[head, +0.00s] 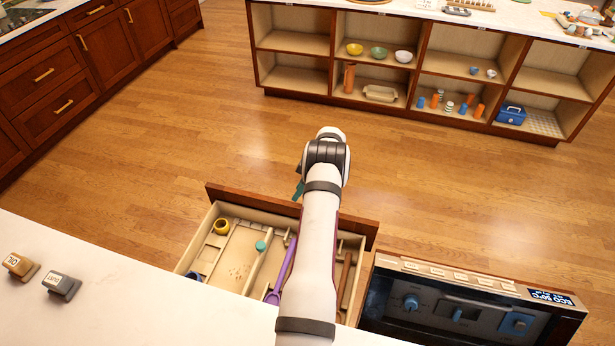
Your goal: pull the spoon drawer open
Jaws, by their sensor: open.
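A drawer (240,202) with a wooden front and pale interior stands pulled out from under the white counter, in the head view. It holds a long purple utensil (282,272), a brown utensil (345,274), a yellow ring-shaped item (222,226) and a small teal round item (261,246). I cannot read a label naming it the spoon drawer. My arm crosses over its right part and hides some contents. My gripper (299,189) is open, just beyond the drawer front; only a teal bit shows past my wrist. Whether it touches the front or a handle is hidden.
A dishwasher (455,305) with a control panel stands right of the drawer. Labelled oil and dusty-coloured stampers (20,265) sit on the counter (130,300). Open shelves (430,70) with bowls and cups stand across the room. The wooden floor between is clear.

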